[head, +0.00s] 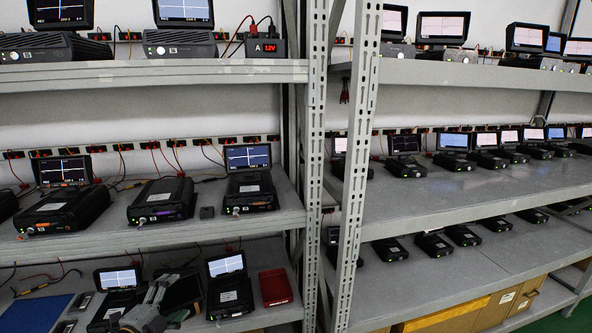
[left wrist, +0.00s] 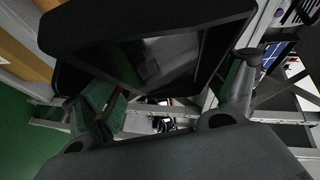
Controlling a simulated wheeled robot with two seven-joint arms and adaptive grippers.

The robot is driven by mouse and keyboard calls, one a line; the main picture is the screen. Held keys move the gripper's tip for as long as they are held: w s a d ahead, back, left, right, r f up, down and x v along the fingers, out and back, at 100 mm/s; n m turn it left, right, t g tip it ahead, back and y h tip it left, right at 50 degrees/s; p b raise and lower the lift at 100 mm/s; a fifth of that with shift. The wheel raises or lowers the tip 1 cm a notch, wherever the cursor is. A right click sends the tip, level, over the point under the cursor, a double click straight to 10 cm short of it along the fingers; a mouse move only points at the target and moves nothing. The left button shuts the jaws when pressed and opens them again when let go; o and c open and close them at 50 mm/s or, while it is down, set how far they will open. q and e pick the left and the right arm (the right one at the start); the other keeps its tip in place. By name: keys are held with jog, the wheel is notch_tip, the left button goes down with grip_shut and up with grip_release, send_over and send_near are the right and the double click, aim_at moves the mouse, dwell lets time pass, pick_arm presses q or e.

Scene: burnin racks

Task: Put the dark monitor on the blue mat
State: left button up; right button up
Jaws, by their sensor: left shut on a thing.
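The dark monitor (head: 183,291), with its screen unlit, is in my left gripper (head: 158,293) in the head view, low in front of the bottom shelf. In the left wrist view the monitor's wide black frame and dark screen (left wrist: 150,60) fill the top, between the two fingers of my left gripper (left wrist: 168,95), which is shut on it. The blue mat (head: 35,315) lies at the left end of the bottom shelf, left of the monitor and apart from it. My right gripper is in neither view.
A black unit with a lit screen (head: 117,281) stands between the mat and the monitor, with small grey devices (head: 82,301) beside the mat. Another lit unit (head: 229,290) and a red tray (head: 275,287) stand to the right. The middle shelf (head: 120,240) hangs above, and a perforated upright (head: 314,170) is at right.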

aim_at(193, 303)
pick_arm(q)
jog(key=shift+s+d+f, duration=0.1)
jog(key=shift+d+f, duration=0.3)
jog(key=shift+f, duration=0.05)
jog(key=shift+s+d+f+n+y, duration=0.2)
jog(key=shift+d+f+n+y, duration=0.15)
jog(key=shift+d+f, duration=0.25)
jog(key=shift+s+d+f+y, duration=0.2)
jog(key=shift+d+f, duration=0.15)
jog(key=shift+f, duration=0.15)
jog(key=shift+s+d+f+y, duration=0.15)
jog(key=shift+s+d+f, duration=0.05)
jog(key=shift+d+f, duration=0.2)
jog(key=s+d+f+n+y, duration=0.1)
jog(key=s+d+f, duration=0.3)
jog(key=d+f, duration=0.2)
jog(key=shift+d+f+y, duration=0.3)
jog(key=shift+d+f, duration=0.05)
jog(key=shift+d, duration=0.45)
jog(key=shift+n, duration=0.25)
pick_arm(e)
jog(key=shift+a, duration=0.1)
